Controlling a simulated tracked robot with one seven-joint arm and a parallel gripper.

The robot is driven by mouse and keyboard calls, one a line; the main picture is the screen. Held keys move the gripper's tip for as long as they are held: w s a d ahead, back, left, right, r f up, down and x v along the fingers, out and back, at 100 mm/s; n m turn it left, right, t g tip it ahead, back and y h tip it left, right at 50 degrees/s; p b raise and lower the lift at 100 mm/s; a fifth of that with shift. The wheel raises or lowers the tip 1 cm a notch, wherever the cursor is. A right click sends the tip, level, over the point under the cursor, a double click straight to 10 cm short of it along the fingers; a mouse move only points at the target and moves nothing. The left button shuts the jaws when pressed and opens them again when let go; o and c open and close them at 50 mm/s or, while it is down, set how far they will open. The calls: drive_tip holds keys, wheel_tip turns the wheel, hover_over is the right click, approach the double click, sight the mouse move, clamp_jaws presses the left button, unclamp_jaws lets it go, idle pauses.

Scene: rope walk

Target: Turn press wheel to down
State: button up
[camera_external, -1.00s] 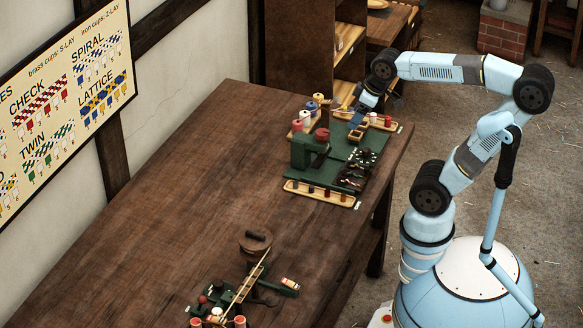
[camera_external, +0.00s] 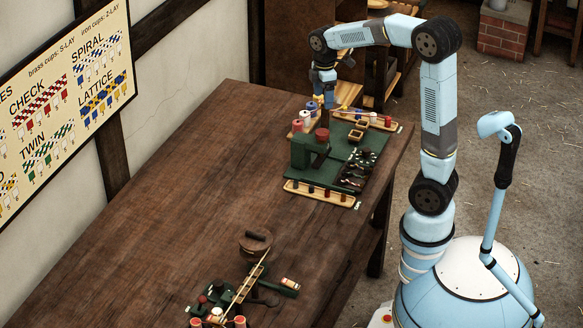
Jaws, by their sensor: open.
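A green press-like frame (camera_external: 303,152) stands on a green board at the far right end of the table. A red round part (camera_external: 322,134) sits on top of it. A dark spoked round piece (camera_external: 363,157) lies on the board to its right. I cannot tell which of these is the press wheel, or its setting. My gripper (camera_external: 328,102) points down above the back left of the board, close to the upright spools (camera_external: 311,108). It is open and looks empty. It is behind and above the green frame, apart from it.
A tray (camera_external: 320,194) with several dark pegs lies in front of the board, and another tray (camera_external: 375,121) behind it. Small wooden boxes (camera_external: 357,130) sit on the board. A green rig with a brown disc (camera_external: 255,242) stands nearer. The middle of the table (camera_external: 170,210) is bare.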

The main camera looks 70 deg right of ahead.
sight(322, 132)
wheel_tip(322, 132, down, 14)
drive_tip(key=shift+w+d+r, duration=0.1)
idle(0.5)
drive_tip(key=c, duration=1)
